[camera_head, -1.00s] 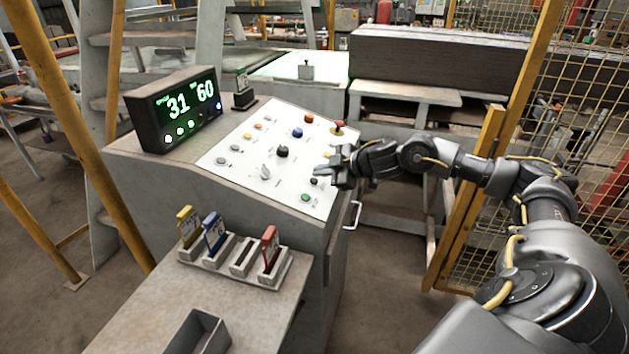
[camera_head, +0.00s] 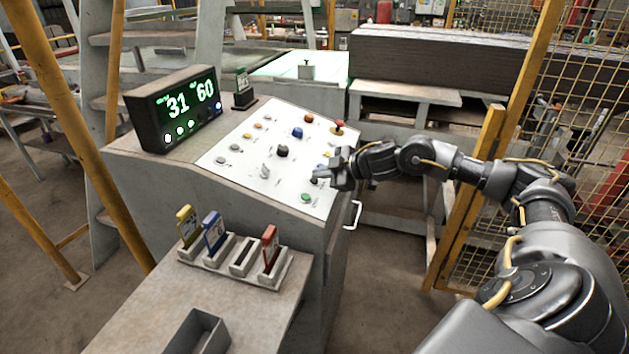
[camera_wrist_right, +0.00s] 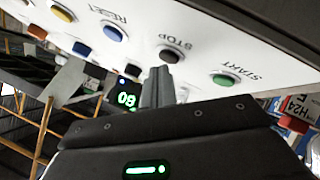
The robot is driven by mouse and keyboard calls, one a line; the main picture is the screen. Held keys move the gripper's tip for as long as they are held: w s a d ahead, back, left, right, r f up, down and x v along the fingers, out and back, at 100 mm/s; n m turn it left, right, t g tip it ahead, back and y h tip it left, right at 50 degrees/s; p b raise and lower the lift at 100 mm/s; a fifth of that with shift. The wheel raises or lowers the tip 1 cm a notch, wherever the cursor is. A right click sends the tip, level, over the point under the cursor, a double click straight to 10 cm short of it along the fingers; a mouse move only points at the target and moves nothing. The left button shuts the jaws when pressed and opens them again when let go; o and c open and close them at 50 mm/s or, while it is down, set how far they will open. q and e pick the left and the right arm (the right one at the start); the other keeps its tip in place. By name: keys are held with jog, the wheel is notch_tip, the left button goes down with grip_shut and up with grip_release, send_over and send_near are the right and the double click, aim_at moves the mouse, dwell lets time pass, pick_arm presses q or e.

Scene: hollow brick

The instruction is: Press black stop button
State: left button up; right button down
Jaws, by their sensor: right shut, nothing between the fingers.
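The black stop button (camera_wrist_right: 171,54) sits on the white panel under the label STOP, between the blue RESET button (camera_wrist_right: 112,32) and the green START button (camera_wrist_right: 223,80) in the right wrist view. My right gripper (camera_wrist_right: 158,86) is shut and empty, its fingertips close beside the stop button. I cannot tell whether they touch it. In the head view my right gripper (camera_head: 317,173) is over the lower right of the sloped panel (camera_head: 240,180), and its fingers largely hide the stop button. The green button (camera_head: 305,198) shows just below. My left gripper is out of view.
A red mushroom button (camera_head: 339,125) and several other buttons and knobs are on the panel. A display (camera_head: 175,108) reading 31 and 60 stands at its left. A holder with coloured tags (camera_head: 235,255) stands in front. A yellow mesh fence (camera_head: 580,110) is at the right.

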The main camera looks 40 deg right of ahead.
jog(key=shift+w+f, duration=0.1)
jog(key=shift+f, duration=0.35)
dwell(0.6)
dwell(0.4)
jog(key=shift+s+d+r+p, duration=0.1)
jog(key=shift+s+r+p, duration=0.1)
jog(key=shift+r+p, duration=0.5)
jog(key=shift+r, duration=0.15)
jog(key=shift+s+d+r+p, duration=0.1)
jog(key=shift+r+p, duration=0.35)
jog(key=shift+r, duration=0.2)
jog(key=r+p, duration=0.1)
jog(key=r, duration=0.1)
jog(key=s+r+p, duration=0.1)
jog(key=shift+d+r+p, duration=0.2)
jog(key=shift+d+p, duration=0.05)
jog(key=shift+p, duration=0.1)
jog(key=shift+d, duration=0.1)
